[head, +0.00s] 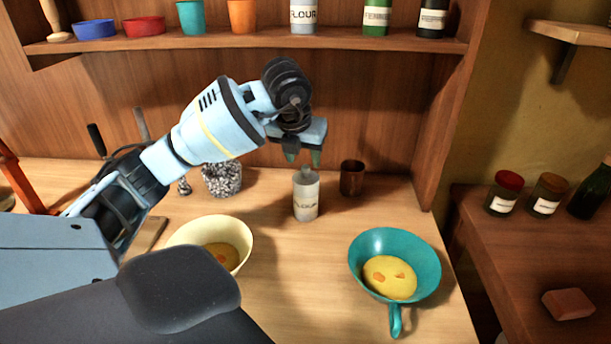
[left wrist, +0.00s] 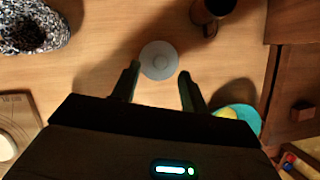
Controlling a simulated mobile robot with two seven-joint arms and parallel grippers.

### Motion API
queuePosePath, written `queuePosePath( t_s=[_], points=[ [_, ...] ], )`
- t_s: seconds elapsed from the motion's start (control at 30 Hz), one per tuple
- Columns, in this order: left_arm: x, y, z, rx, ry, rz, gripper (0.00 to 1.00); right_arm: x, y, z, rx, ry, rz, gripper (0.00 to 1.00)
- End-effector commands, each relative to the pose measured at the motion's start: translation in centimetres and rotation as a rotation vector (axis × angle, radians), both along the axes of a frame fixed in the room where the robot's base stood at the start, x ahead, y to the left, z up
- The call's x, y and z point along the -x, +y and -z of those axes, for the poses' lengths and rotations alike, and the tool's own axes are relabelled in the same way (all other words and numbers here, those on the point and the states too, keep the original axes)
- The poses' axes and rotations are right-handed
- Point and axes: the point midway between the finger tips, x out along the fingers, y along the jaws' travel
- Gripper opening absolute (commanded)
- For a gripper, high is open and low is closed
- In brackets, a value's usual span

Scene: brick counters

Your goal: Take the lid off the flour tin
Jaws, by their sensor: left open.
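The flour tin (head: 306,200) is a grey-white tin with a FLOUR label, standing upright on the wooden counter. Its lid (head: 306,173) with a small knob is on top. In the left wrist view the lid (left wrist: 159,60) shows from above as a pale round disc, just beyond the fingertips. My left gripper (head: 303,158) is open and points down above the tin, apart from it. In the left wrist view its two fingers (left wrist: 160,72) are spread with nothing between them. My right gripper is not in view.
A brown cup (head: 351,178) stands close to the right of the tin, and a speckled pot (head: 222,181) to its left. A cream bowl (head: 243,236) and a teal pan (head: 427,262) stand in front. A shelf (head: 250,45) with jars runs above.

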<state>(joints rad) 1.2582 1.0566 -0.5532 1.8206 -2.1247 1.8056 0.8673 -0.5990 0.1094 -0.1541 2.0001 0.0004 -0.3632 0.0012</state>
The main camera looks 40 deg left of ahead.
Motion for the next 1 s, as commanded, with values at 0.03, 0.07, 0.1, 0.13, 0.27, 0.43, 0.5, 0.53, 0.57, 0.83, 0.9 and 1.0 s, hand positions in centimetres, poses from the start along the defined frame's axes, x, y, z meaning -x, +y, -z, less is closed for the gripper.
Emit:
queuePosePath(
  t_s=[0.03, 0.07, 0.1, 0.13, 0.27, 0.43, 0.5, 0.53, 0.57, 0.83, 0.9, 1.0],
  points=[
    [-0.3, 0.1, 0.7, 0.001, 0.003, -0.001, 0.45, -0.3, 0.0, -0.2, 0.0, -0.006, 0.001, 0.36],
    [-0.5, 0.2, 1.1, 0.001, 0.002, -0.002, 0.45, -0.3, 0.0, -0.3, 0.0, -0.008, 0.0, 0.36],
    [-0.7, 0.3, 1.6, 0.002, 0.001, -0.002, 0.45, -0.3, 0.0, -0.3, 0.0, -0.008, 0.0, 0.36],
    [-0.8, 0.4, 1.9, 0.001, 0.002, -0.001, 0.45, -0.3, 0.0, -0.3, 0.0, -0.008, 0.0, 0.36],
    [-1.2, 0.6, 2.9, 0.0, -0.001, -0.001, 0.45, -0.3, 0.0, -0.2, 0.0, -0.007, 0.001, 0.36],
    [-1.3, 0.6, 3.1, -0.001, -0.002, 0.0, 0.45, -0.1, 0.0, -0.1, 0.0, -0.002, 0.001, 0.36],
    [-1.3, 0.6, 3.1, -0.001, -0.002, 0.0, 0.45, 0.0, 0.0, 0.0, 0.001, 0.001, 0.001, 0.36],
    [-1.3, 0.6, 3.1, -0.001, -0.002, 0.0, 0.45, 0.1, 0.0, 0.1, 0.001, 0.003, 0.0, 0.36],
    [-1.3, 0.6, 3.1, 0.0, -0.002, 0.0, 0.41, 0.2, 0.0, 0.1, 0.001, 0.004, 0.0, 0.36],
    [-1.3, 0.6, 3.1, 0.0, -0.002, 0.0, 0.05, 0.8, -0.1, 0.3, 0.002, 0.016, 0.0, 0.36],
    [-1.3, 0.6, 3.1, 0.0, -0.002, 0.0, 0.0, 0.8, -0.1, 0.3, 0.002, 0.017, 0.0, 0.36],
    [-1.3, 0.6, 3.1, 0.0, -0.002, 0.0, 0.0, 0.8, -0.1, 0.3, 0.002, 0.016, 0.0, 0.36]
  ],
)
